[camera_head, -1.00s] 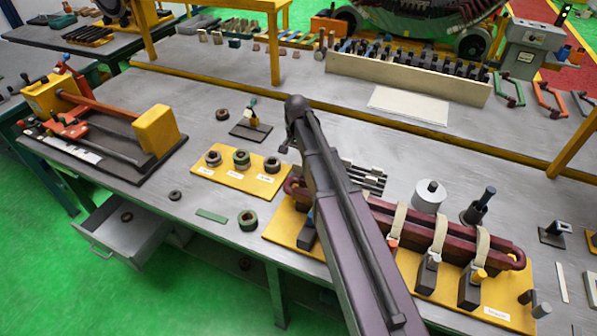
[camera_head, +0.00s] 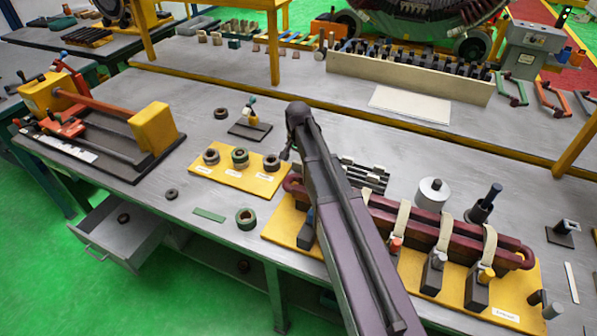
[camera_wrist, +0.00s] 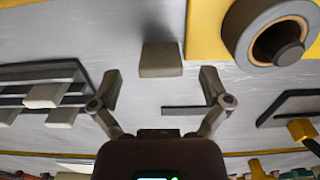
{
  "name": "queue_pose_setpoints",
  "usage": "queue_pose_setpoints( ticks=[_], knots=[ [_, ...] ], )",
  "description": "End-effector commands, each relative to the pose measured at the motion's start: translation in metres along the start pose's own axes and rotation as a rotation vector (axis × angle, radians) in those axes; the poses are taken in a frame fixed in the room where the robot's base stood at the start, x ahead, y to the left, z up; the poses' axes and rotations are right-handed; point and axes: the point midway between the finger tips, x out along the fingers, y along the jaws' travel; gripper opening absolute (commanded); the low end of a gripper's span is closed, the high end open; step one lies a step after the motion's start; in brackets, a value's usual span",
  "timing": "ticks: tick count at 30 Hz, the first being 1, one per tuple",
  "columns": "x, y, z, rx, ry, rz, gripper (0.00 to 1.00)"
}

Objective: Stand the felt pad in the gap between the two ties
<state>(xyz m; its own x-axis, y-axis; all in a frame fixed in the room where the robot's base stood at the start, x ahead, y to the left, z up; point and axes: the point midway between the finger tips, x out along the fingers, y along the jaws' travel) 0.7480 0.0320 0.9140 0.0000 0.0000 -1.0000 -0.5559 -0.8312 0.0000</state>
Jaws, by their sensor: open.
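A plain grey block (camera_wrist: 160,60), which looks like the felt pad, rests on the grey bench in the wrist view. My arm hides it in the head view. My gripper (camera_wrist: 160,78) is open and empty, its two fingers apart on either side of the block's line, the block lying just beyond the tips. In the head view, my gripper is mostly hidden behind my arm. Cream ties (camera_head: 444,233) (camera_head: 489,249) wrap the dark red coil (camera_head: 465,235) on the yellow base. Another cream tie (camera_head: 403,217) is beside my arm. The space between the two right ties looks empty.
A yellow tray of rings (camera_head: 228,180) stands left of my arm. A slotted rack (camera_wrist: 45,92) lies left in the wrist view. A small stand (camera_head: 250,127), white spool (camera_head: 432,194) and dark post (camera_head: 483,205) stand nearby. A green strip (camera_head: 209,215) lies in front.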

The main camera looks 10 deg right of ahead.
Motion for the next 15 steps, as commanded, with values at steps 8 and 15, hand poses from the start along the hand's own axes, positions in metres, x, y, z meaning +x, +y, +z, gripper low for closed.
queue_pose_setpoints(
  ticks=[8, 15],
  knots=[
    [0.0155, -0.0001, 0.0, 0.0, 0.0, 0.0, 0.97],
    [0.0152, -0.0001, 0.0, 0.0, 0.0, 0.0, 0.97]
  ],
)
